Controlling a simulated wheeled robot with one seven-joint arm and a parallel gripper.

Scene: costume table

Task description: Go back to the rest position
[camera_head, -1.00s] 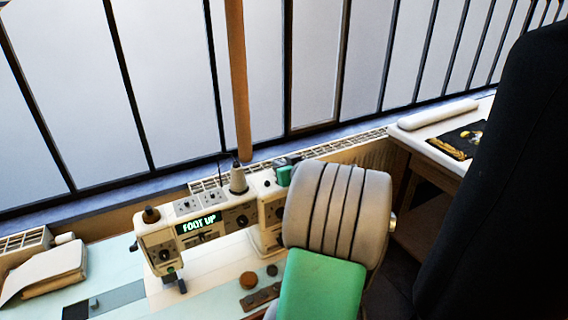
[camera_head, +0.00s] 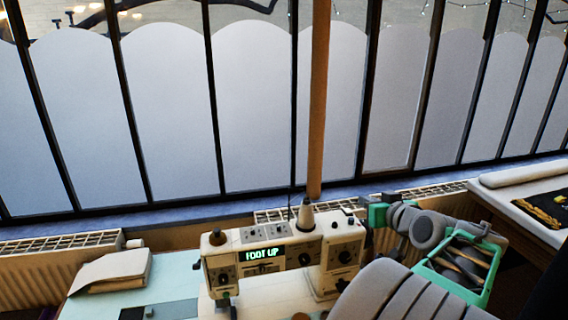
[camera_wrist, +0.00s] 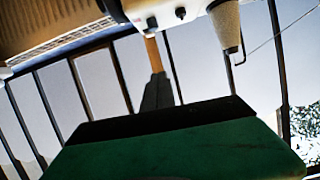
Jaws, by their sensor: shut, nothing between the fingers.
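My gripper (camera_wrist: 157,92) shows in the wrist view as dark fingers closed together beyond a broad green body. Nothing is between the fingers. In the head view my gripper (camera_head: 376,211) is a small green block at the end of my arm, behind and to the right of the sewing machine (camera_head: 270,256). The fingertips are too small to make out there. The wrist view appears upside down, with part of the machine (camera_wrist: 170,8) and its thread cone (camera_wrist: 226,27) along the top. I cannot tell the exact gap between gripper and machine.
A pale table (camera_head: 178,296) bears the machine and a folded cloth (camera_head: 112,271) at left. Radiators (camera_head: 60,245) and a barred window (camera_head: 255,110) with a wooden post (camera_head: 318,100) stand behind. A second table (camera_head: 515,205) is at right.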

